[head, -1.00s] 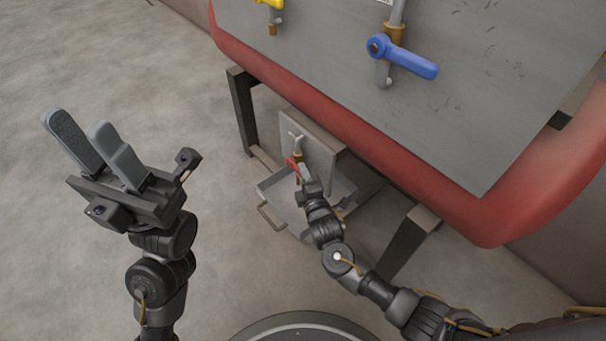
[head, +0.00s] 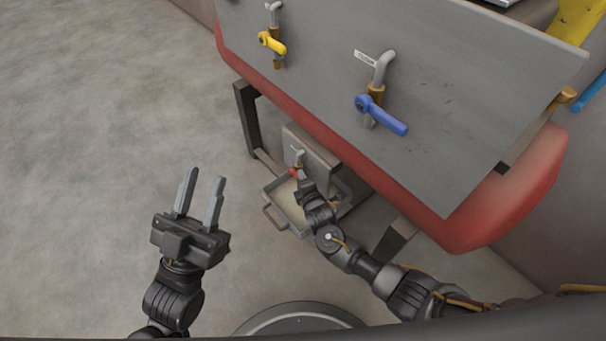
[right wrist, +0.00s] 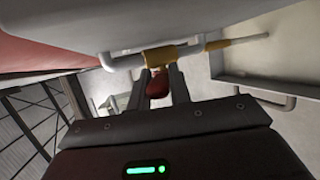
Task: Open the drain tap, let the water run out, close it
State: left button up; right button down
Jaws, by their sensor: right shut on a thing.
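The drain tap has a brass body (right wrist: 165,57) and a red handle (right wrist: 157,86); the handle also shows small in the head view (head: 293,173), low under the machine. My right gripper (head: 299,181) is shut on the red handle, with one finger on each side of it in the right wrist view. A metal tray (head: 272,214) with a side handle stands on the floor beneath the tap. Its inside looks beige; I cannot tell how much water is in it or whether any is flowing. My left gripper (head: 201,192) is open and empty, held left of the tray.
Above the tap is a grey panel with a red padded edge (head: 440,232). It carries a yellow-levered valve (head: 271,42) and a blue-levered valve (head: 381,115). A dark frame leg (head: 246,120) stands left of the tap. The floor at the left is clear.

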jog(key=p, duration=0.1)
jog(key=r+g+p, duration=0.1)
jog(key=p, duration=0.1)
jog(key=shift+w+a+h, duration=0.1)
jog(key=shift+a+h, duration=0.1)
jog(key=shift+h, duration=0.1)
jog(key=shift+f, duration=0.15)
pick_arm(q)
notch_tip(320, 180, down, 7)
jog(key=w+d+g+y, duration=0.1)
jog(key=d+g+y, duration=0.1)
jog(key=g, duration=0.4)
jog(key=shift+w+g+y, duration=0.25)
jog(key=shift+g+y, duration=0.05)
jog(key=shift+g, duration=0.1)
jog(key=shift+f, duration=0.1)
pick_arm(e)
jog(key=c, duration=1.3)
grip_release()
